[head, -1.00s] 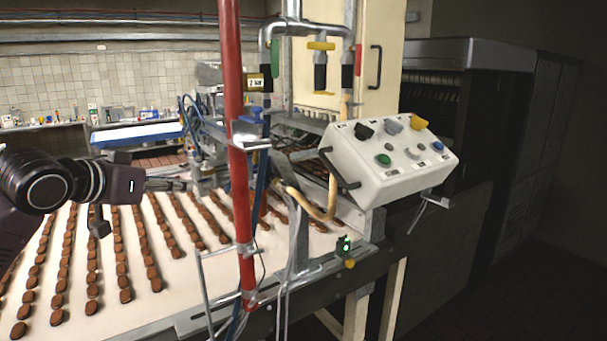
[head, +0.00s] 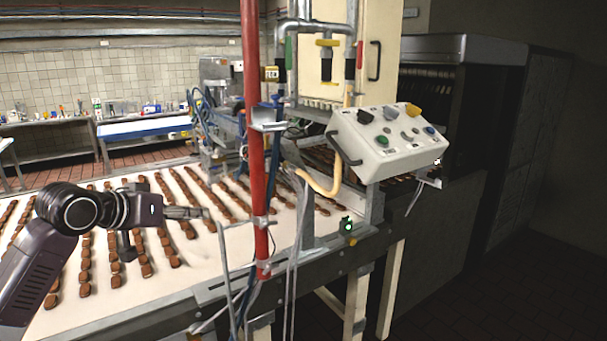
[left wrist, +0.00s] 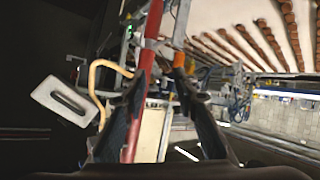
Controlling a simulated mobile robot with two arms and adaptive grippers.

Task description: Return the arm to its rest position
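My left arm comes in from the left in the head view, with its forearm rising to a bent wrist. My left gripper (head: 207,213) points right, in front of the conveyor belt (head: 215,265) in the picture and left of the red pole. Nothing shows in its grip. In the left wrist view, the two dark fingers (left wrist: 160,78) stand apart, with the red pole and pipes visible behind and between them. My right arm and gripper do not show.
Rows of brown biscuits (head: 165,248) lie on the pale belt. A red pole (head: 257,140) stands at its near edge. A white control box (head: 385,145) with knobs is mounted to the right. Dark floor (head: 480,300) at the lower right looks clear.

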